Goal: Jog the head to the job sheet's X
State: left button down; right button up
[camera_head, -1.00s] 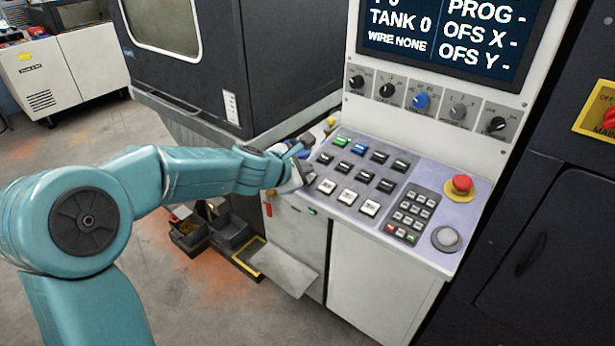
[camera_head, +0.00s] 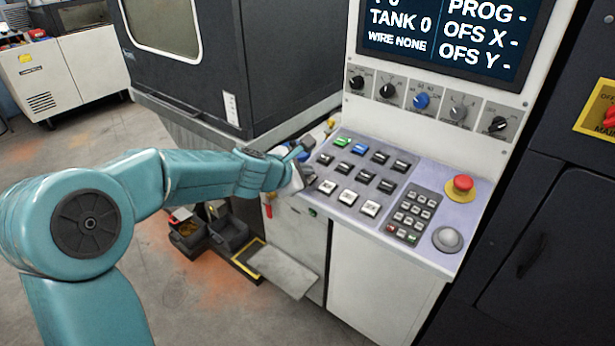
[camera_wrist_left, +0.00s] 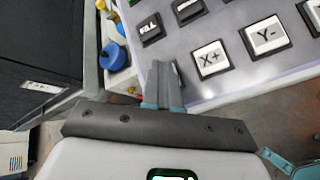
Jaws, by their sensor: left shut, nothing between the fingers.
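My left gripper (camera_head: 310,172) is shut and empty at the left edge of the control panel's keys. In the left wrist view its closed fingertips (camera_wrist_left: 163,68) are just left of the white X+ key (camera_wrist_left: 211,62), over the panel's edge; I cannot tell whether they touch anything. The white Y- key (camera_wrist_left: 266,36) is right of X+. The screen (camera_head: 445,35) reads TANK 0, WIRE NONE, PROG -, OFS X - and OFS Y -; its top line is cut off. I see no job sheet. My right gripper is not in view.
A row of knobs (camera_head: 421,101) is above the keys. A keypad (camera_head: 412,213), a red emergency button (camera_head: 463,184) and a grey round knob (camera_head: 446,239) are on the panel's right. The dark machine cabinet (camera_head: 250,65) stands behind my left arm. Dark bins (camera_head: 228,232) are on the floor.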

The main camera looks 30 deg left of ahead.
pick_arm(q)
jog(key=shift+s+r+p, duration=0.2)
jog(key=shift+r+p, duration=0.5)
jog(key=shift+r, duration=0.1)
jog(key=shift+w, duration=0.1)
jog(key=r+p, duration=0.2)
jog(key=s+r+p, duration=0.1)
jog(key=r+p, duration=0.1)
jog(key=shift+s+r, duration=0.1)
jog(key=shift+r, duration=0.3)
jog(key=shift+a, duration=0.1)
dwell(0.5)
